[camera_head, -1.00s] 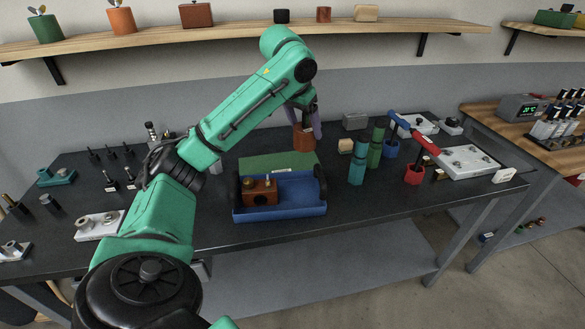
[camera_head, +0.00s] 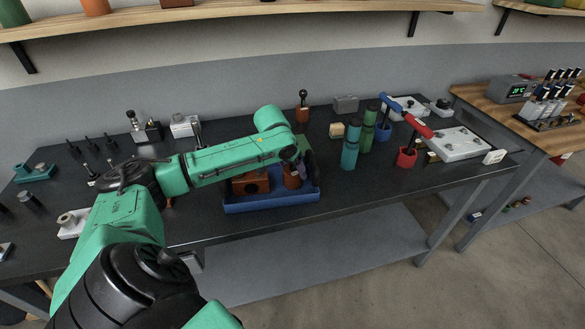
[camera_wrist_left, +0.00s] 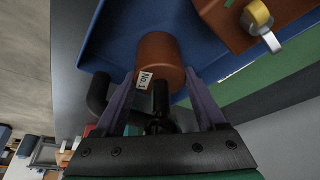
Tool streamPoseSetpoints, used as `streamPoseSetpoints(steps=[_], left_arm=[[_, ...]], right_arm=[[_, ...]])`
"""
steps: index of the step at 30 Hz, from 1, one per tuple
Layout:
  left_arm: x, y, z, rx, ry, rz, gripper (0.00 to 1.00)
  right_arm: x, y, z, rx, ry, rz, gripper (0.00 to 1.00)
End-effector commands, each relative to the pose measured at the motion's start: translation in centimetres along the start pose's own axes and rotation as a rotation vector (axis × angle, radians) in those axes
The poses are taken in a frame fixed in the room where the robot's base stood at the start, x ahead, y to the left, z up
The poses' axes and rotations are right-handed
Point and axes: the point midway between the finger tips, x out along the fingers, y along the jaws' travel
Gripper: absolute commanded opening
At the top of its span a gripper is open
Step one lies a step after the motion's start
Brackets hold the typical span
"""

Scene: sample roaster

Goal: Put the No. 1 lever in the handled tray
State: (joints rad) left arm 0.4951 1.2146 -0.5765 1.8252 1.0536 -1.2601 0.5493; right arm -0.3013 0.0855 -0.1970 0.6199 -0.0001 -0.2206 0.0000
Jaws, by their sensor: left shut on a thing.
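The No. 1 lever shows in the left wrist view (camera_wrist_left: 158,58) as a brown cylinder with a "No.1" label and a dark stem. My left gripper (camera_head: 297,166) is shut on it, its purple fingers around the stem end. The lever's brown body (camera_head: 292,180) is inside the right part of the blue handled tray (camera_head: 272,203). I cannot tell whether it touches the tray floor. The tray also shows in the left wrist view (camera_wrist_left: 120,35), with a dark handle (camera_wrist_left: 98,97). My right gripper is not in view.
A brown block (camera_head: 250,184) with a brass knob (camera_wrist_left: 256,17) sits in the tray beside the lever. A similar brown lever (camera_head: 302,114) stands behind. Teal (camera_head: 350,153) and green (camera_head: 368,128) cylinders stand to the right, near a red cup (camera_head: 406,158).

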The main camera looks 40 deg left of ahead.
Motion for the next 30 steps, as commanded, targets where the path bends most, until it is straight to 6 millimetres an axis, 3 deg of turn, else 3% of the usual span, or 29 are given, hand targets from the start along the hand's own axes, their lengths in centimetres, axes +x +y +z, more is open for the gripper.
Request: streamPoseSetpoints(steps=[5,6,7,8,16,20,30], left_arm=[[0.1,0.0,0.0,0.0,0.001,0.0,0.0],[0.2,0.0,0.1,0.0,0.0,0.0,0.84],[0.2,0.0,0.1,0.0,0.0,0.0,0.96],[0.2,0.0,0.1,0.0,0.0,0.0,1.0],[0.0,0.0,0.0,0.0,0.001,0.0,1.0],[-1.3,-0.1,-0.1,0.001,0.003,-0.002,1.0],[-9.3,-0.1,-0.1,0.002,0.003,-0.005,1.0]], right_arm=[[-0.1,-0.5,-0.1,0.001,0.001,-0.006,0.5],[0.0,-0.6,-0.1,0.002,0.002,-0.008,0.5],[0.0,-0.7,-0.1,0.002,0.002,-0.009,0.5],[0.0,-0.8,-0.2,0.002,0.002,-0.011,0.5],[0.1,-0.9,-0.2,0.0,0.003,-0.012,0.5],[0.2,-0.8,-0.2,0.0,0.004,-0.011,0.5],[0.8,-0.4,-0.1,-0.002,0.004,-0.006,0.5]])
